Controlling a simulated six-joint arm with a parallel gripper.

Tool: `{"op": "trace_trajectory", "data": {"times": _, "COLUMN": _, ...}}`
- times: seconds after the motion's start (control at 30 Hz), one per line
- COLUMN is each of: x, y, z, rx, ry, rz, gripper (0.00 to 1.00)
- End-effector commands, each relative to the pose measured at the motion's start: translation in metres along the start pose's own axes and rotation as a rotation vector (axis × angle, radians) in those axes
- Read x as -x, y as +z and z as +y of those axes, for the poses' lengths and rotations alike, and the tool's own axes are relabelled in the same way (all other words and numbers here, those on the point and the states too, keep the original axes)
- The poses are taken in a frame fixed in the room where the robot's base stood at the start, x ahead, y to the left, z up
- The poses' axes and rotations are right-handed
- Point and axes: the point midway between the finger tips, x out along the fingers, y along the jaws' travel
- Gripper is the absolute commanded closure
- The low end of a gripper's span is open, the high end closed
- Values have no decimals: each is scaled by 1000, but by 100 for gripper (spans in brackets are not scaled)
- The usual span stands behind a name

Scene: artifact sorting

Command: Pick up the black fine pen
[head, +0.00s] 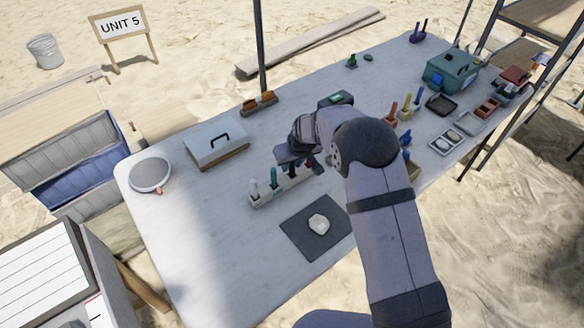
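A pale rack (285,189) stands near the middle of the table with several upright pens in it. A white-topped pen (253,187) is at its left end, with a teal pen (273,178) beside it. A dark pen (293,169) stands farther right, partly under my gripper; I cannot tell for sure that it is the black fine pen. My gripper (294,160) is over the right half of the rack, at the pen tops. My arm hides the rack's right end. The fingers are too small and dark to show whether they are open or touching a pen.
A dark mat (300,240) with a pale stone (319,223) lies in front of the rack. A lidded box (216,143) and a round sieve-like dish (150,174) are to the left. Trays, a green box (452,70) and several tools crowd the right. The table's front left is clear.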

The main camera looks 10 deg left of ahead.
Motion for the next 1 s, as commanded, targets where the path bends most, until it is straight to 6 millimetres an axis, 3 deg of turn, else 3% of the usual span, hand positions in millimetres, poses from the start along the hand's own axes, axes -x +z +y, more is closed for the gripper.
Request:
{"op": "trace_trajectory", "data": {"times": 0.03, "x": 0, "y": 0, "z": 0, "rx": 0, "ry": 0, "rz": 0, "gripper": 88}}
{"op": "trace_trajectory", "data": {"times": 0.1, "x": 0, "y": 0, "z": 0, "rx": 0, "ry": 0, "rz": 0, "gripper": 100}}
{"op": "trace_trajectory", "data": {"times": 0.57, "x": 9, "y": -5, "z": 0, "rx": 0, "ry": 0, "rz": 3, "gripper": 100}}
{"op": "trace_trajectory", "data": {"times": 1.0, "x": 71, "y": -30, "z": 0, "rx": 1, "ry": 1, "rz": 4, "gripper": 100}}
